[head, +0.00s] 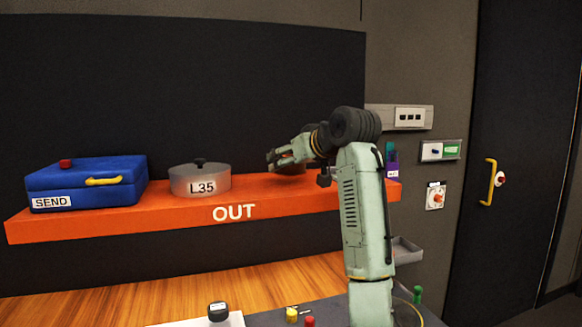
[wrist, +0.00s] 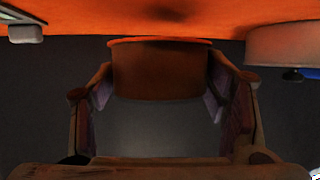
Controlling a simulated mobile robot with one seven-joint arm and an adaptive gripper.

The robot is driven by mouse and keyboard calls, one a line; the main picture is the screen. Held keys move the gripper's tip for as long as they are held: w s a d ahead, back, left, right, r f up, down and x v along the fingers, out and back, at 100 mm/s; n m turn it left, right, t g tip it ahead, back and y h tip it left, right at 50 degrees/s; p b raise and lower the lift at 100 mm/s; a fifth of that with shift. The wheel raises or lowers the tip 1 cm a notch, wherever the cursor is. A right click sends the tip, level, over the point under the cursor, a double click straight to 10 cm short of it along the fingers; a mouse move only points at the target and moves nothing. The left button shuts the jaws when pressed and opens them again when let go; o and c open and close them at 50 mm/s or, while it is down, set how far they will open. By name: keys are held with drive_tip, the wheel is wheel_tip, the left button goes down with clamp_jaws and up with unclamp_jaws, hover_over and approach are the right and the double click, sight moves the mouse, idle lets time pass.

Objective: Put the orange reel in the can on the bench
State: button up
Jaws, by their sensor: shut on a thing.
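My gripper (head: 272,158) is over the orange shelf, right of the grey pot. In the wrist view my gripper (wrist: 160,100) has its fingers on both sides of a round brownish-orange thing with a brighter orange rim, which I take to be the orange reel (wrist: 160,72); it is shut on it. The reel is close to the shelf; I cannot tell whether it touches. In the head view it is mostly hidden by the gripper. I cannot make out a can on the bench (head: 120,302); my arm covers part of that area.
On the shelf (head: 315,196) marked OUT stand a blue SEND case (head: 88,186) and a grey lidded pot (head: 200,181) marked L35. Below are a black-topped thing (head: 218,311), a yellow piece (head: 291,315) and a red piece (head: 310,322). Switch boxes hang on the right wall.

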sight(291, 186)
drive_tip(key=shift+f+p, duration=0.3)
drive_tip(key=shift+f, duration=1.2)
drive_tip(key=shift+f, duration=0.15)
drive_tip(key=o, duration=1.2)
